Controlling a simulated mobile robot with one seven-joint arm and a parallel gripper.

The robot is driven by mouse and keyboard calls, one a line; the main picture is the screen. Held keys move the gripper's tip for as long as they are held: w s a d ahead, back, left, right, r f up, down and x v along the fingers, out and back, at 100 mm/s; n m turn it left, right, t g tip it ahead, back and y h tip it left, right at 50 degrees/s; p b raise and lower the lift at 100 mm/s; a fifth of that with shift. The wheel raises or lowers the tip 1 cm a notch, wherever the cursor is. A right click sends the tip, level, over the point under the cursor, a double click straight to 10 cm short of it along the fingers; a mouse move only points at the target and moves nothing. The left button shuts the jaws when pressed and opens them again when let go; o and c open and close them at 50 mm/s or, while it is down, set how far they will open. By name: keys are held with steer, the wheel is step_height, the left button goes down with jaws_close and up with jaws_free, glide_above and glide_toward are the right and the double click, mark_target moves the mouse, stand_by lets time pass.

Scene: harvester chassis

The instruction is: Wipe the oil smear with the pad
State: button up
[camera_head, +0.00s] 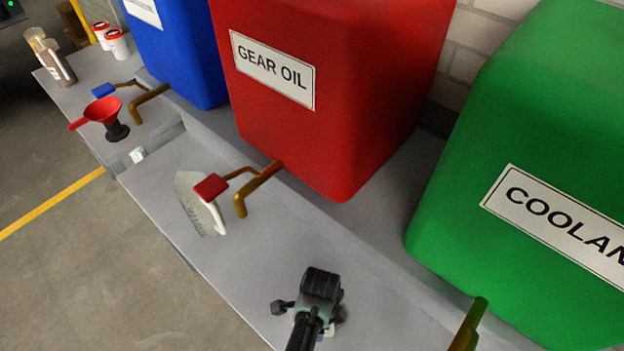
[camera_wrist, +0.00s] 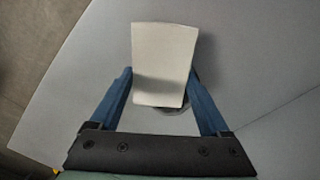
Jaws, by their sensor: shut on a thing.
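My gripper (camera_wrist: 160,84) is shut on a pale, off-white pad (camera_wrist: 163,50), with a blue finger on each side of it in the wrist view. In the head view my gripper (camera_head: 308,316) is low over the grey bench top (camera_head: 235,265), in front of the gap between the red and green tanks. A dark patch (camera_wrist: 205,104), which looks like the oil smear, shows at the pad's lower right edge in the wrist view. The pad covers part of it. I cannot tell whether the pad touches the surface.
Blue (camera_head: 180,55), red GEAR OIL (camera_head: 330,110) and green COOLANT (camera_head: 540,150) tanks line the back, with taps over the bench. A red funnel (camera_head: 104,110) stands further left.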

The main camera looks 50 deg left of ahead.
mark_target(341, 293)
steer(key=shift+w+a+b, duration=0.25)
steer(key=shift+w+b, duration=0.25)
steer(key=shift+w, duration=0.7)
steer(key=shift+w+a+b, duration=0.2)
steer(key=shift+w+b, duration=0.25)
steer(key=shift+w, duration=0.7)
steer(key=shift+w+a+f+b, duration=0.1)
steer(key=shift+w+a+b, duration=0.05)
steer(key=shift+w+b, duration=0.5)
steer(key=shift+w+a+f+b, duration=0.1)
steer(key=shift+w+a+b, duration=0.05)
steer(key=shift+w+b, duration=0.45)
steer(key=shift+w+r, duration=0.35)
steer(key=shift+r, duration=0.4)
steer(key=s+p, duration=0.1)
steer(key=p, duration=0.2)
steer(key=shift+s+d+f, duration=0.1)
steer(key=shift+s+d+f+p, duration=0.1)
steer(key=shift+s+d+p, duration=0.1)
steer(key=shift+s+p, duration=0.5)
steer(key=shift+s+d+f+p, duration=0.15)
steer(key=shift+s+p, duration=0.2)
steer(key=shift+s, duration=0.6)
steer(key=shift+s+d+p, duration=0.2)
steer(key=shift+s+p, duration=0.3)
steer(key=shift+s, duration=0.35)
steer(key=shift+s+d+f, duration=0.1)
steer(key=shift+s+f, duration=0.05)
steer(key=shift+s, duration=0.4)
